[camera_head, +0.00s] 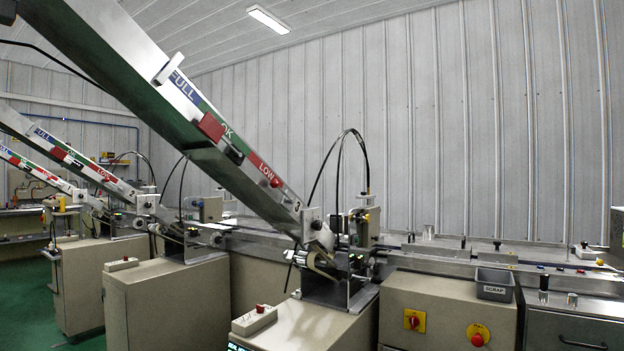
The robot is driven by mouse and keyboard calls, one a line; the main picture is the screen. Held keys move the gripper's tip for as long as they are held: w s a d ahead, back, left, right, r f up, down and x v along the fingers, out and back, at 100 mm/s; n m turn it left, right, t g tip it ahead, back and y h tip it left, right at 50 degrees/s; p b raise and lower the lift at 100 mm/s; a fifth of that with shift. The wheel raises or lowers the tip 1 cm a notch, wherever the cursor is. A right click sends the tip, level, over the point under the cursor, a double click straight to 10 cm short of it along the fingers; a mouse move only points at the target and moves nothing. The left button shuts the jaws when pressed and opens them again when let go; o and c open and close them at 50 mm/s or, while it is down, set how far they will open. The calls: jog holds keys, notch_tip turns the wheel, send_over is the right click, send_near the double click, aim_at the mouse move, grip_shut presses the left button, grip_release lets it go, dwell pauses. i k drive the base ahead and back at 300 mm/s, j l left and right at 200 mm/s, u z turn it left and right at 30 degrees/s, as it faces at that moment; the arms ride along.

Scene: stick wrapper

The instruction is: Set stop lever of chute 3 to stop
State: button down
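Chute 3 (215,140) is the large sloping chute nearest me. It runs from the upper left down to a machine head near the middle, with FULL, OK and LOW labels and a "3" near its lower end. A red block (211,127), a dark fitting (234,154) and a small red knob (275,182) sit along its side. A metal bracket (312,222) stands at its lower end. I cannot tell which of these parts is the stop lever, or its setting. My gripper is not in view.
Chute 2 (75,158) and another similar chute (35,170) stand further left. A control box with a red button (254,320) sits on the near cabinet. A grey SCRAP bin (495,285) hangs at the right. A red switch (414,320) and emergency stop (478,337) are below. Green floor shows at left.

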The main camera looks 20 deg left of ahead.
aim_at(274, 183)
jog(key=i+u, duration=0.15)
jog(key=i, duration=0.45)
jog(key=i+l+u, duration=0.1)
jog(key=i, duration=0.55)
jog(key=i+l+u, duration=0.15)
jog(key=i, duration=0.45)
jog(key=i+l+u, duration=0.5)
jog(key=i, duration=0.2)
